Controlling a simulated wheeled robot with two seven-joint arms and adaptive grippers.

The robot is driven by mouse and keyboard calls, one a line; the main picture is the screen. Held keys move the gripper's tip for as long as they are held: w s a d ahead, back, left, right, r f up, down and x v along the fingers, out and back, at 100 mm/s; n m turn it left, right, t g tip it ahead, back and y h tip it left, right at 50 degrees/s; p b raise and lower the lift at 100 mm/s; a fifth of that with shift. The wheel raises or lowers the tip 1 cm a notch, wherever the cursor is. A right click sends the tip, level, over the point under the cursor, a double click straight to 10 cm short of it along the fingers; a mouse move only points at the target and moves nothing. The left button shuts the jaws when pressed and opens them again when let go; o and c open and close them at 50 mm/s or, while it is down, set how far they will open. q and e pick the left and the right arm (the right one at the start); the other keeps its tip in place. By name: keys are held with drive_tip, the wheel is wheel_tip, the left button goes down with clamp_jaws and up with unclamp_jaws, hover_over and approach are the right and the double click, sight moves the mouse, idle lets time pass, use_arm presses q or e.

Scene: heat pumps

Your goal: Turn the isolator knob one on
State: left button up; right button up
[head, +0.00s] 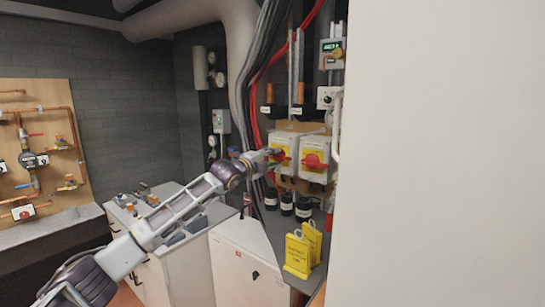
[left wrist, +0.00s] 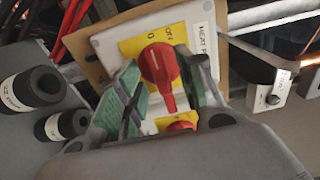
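Two white isolator boxes with yellow plates and red knobs hang side by side on the wall panel. The left box's knob (left wrist: 158,63) shows large in the left wrist view, on a yellow plate (left wrist: 130,48) marked "ON" and "0". The right box (head: 315,160) has its own red knob (head: 313,161). My left gripper (head: 270,155) is at the left box and partly covers it. In the left wrist view its green-padded fingers (left wrist: 162,95) are apart, one on each side of the red knob handle, with gaps visible. My right gripper is not in view.
Black cylinders (head: 286,203) stand below the boxes. Yellow tags (head: 297,255) stand on the grey cabinet top at lower right. Red and black cables (head: 262,85) run up left of the boxes. A large pale surface (head: 445,150) blocks the right side.

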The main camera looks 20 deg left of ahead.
use_arm(q)
drive_tip(key=shift+w+d, duration=0.1)
drive_tip(key=shift+w, duration=0.15)
drive_tip(key=shift+c, duration=0.5)
clamp_jaws()
drive_tip(key=shift+f, duration=0.1)
